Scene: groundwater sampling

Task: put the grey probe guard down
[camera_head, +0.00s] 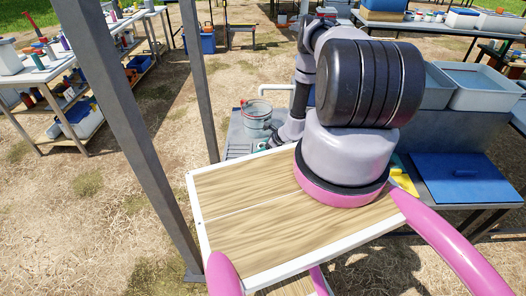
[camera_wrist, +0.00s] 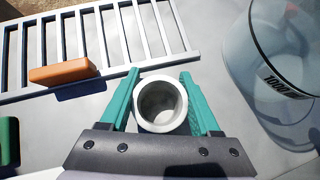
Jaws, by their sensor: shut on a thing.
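The grey probe guard (camera_wrist: 161,103) is a round, open-topped hollow cylinder in the wrist view. My gripper (camera_wrist: 160,78) has teal fingers on both sides of it and is shut on it. The guard is upright as seen from above, over a grey work surface (camera_wrist: 215,50). I cannot tell whether its base touches that surface. In the head view my arm hides most of the gripper, and the guard cannot be made out there.
A clear bucket (camera_wrist: 285,70) stands close right of the guard; it also shows in the head view (camera_head: 257,116). A slatted grey rack (camera_wrist: 95,35) lies beyond, with an orange block (camera_wrist: 62,72) near its edge. A green object (camera_wrist: 8,140) is at far left. Grey bins (camera_head: 480,85) stand right.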

